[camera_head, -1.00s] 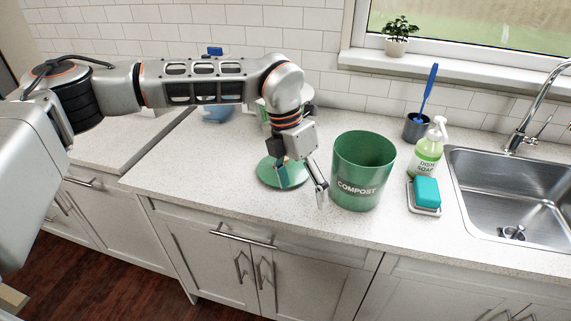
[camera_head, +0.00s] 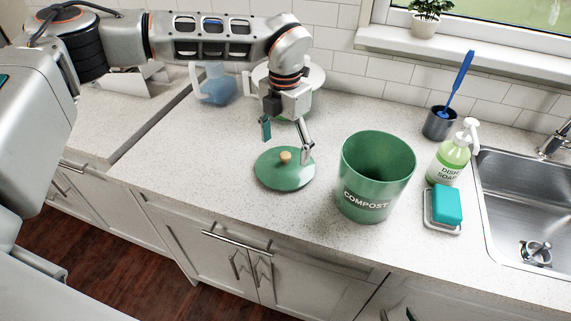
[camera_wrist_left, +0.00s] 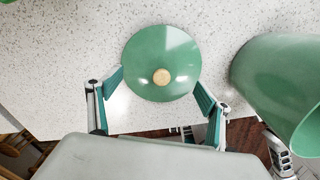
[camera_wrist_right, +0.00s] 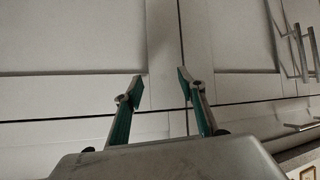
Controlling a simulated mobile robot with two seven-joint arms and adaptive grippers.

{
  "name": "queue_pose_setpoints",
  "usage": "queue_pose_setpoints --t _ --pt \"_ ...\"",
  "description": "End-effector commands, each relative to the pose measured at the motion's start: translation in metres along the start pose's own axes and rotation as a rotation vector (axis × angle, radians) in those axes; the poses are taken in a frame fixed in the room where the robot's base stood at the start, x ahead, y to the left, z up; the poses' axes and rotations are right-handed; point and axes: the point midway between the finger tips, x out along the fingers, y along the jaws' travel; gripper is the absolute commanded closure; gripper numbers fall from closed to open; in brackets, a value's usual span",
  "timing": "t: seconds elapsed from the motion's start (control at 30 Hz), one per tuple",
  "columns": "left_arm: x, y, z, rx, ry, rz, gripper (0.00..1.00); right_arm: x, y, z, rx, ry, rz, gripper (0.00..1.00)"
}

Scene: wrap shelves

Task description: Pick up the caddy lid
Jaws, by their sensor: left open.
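The caddy lid (camera_head: 268,175) is a round green disc with a small wooden knob (camera_head: 285,157), lying flat on the counter left of the green compost caddy (camera_head: 362,205). My left gripper (camera_head: 285,141) is open and empty above the lid, with its fingers spread around the knob's position. In the left wrist view, the lid (camera_wrist_left: 145,50) lies ahead between the two fingers, and its knob (camera_wrist_left: 161,76) is near the middle of the gap. My right gripper (camera_wrist_right: 161,82) is open and empty in the right wrist view, facing the white cabinet fronts.
The open caddy stands close to the lid's right. Dish soap (camera_head: 449,162), a teal sponge (camera_head: 447,203) and the sink (camera_head: 515,215) are further right. A blue pitcher (camera_head: 216,86) and a pale green canister stand behind my left arm. The counter left of the lid is clear.

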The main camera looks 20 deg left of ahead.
Motion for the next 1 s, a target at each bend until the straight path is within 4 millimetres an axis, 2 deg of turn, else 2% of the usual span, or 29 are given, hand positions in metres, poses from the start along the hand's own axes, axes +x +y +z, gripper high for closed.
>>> queue_pose_setpoints --t 0.1,0.23,0.53,0.83,1.0 --pt "0.018 -0.004 -0.004 0.000 0.005 -0.002 0.21 -0.003 0.002 -0.007 0.000 0.003 0.002 0.60" --pt "0.032 -0.004 -0.004 0.001 0.003 -0.001 0.21 -0.004 0.004 -0.008 0.001 0.002 0.007 0.60" --pt "0.037 -0.003 -0.003 0.001 0.001 0.000 0.21 -0.003 0.009 -0.003 0.001 -0.007 0.016 0.60" --pt "0.038 -0.004 -0.004 0.001 0.003 -0.001 0.99 -0.003 0.008 -0.004 0.001 -0.006 0.014 0.60" --pt "0.039 -0.004 -0.005 0.001 0.006 -0.001 1.00 -0.002 0.006 -0.004 0.001 -0.005 0.010 0.60"
